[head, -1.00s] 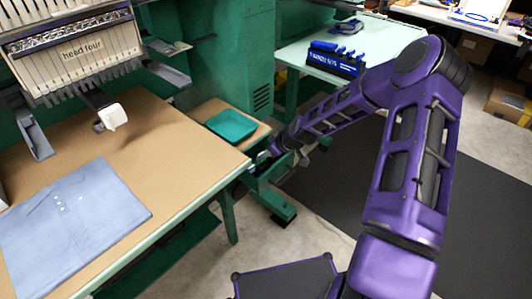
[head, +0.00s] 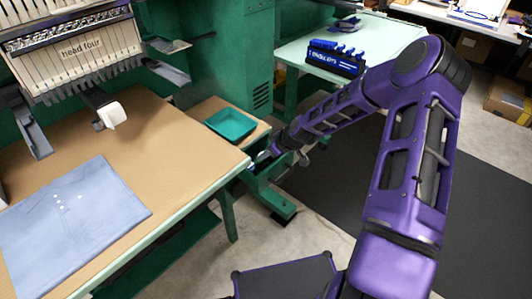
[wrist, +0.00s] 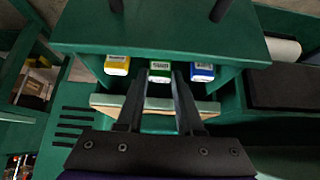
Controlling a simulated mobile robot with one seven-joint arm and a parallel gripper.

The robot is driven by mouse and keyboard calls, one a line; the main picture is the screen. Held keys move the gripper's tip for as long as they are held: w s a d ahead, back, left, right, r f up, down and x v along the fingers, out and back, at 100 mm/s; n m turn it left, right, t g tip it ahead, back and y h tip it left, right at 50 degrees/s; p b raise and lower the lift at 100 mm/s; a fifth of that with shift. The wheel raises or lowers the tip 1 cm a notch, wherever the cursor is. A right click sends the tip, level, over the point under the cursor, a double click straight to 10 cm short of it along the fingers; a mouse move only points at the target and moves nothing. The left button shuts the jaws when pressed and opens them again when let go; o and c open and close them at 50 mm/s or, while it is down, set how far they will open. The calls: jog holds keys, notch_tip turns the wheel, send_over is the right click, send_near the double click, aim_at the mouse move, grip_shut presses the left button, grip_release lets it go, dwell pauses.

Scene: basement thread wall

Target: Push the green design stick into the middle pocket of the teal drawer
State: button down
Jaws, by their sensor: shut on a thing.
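In the wrist view, the green design stick (wrist: 160,70) sits in the middle of a row, with a yellow stick (wrist: 116,65) to its left and a blue stick (wrist: 203,72) to its right. All show their labelled ends below the edge of the teal drawer (wrist: 160,38). My gripper (wrist: 160,82) reaches up to the green stick, its narrow fingers shut on its end. How deep the stick sits in the pocket is hidden. In the head view, my gripper is small and partly hidden by my arm, at the teal drawer (head: 262,186) beside the table.
A pale wooden edge (wrist: 100,102) runs behind my fingers in the wrist view. In the head view, a tan table (head: 150,140) with folded blue cloth (head: 70,215) stands left. A green tray (head: 231,124) lies behind the drawer. Dark floor matting (head: 330,210) is clear at the right.

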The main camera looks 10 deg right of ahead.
jog(key=shift+f, duration=0.35)
jog(key=shift+c, duration=2.3)
grip_release()
jog(key=shift+r, duration=0.1)
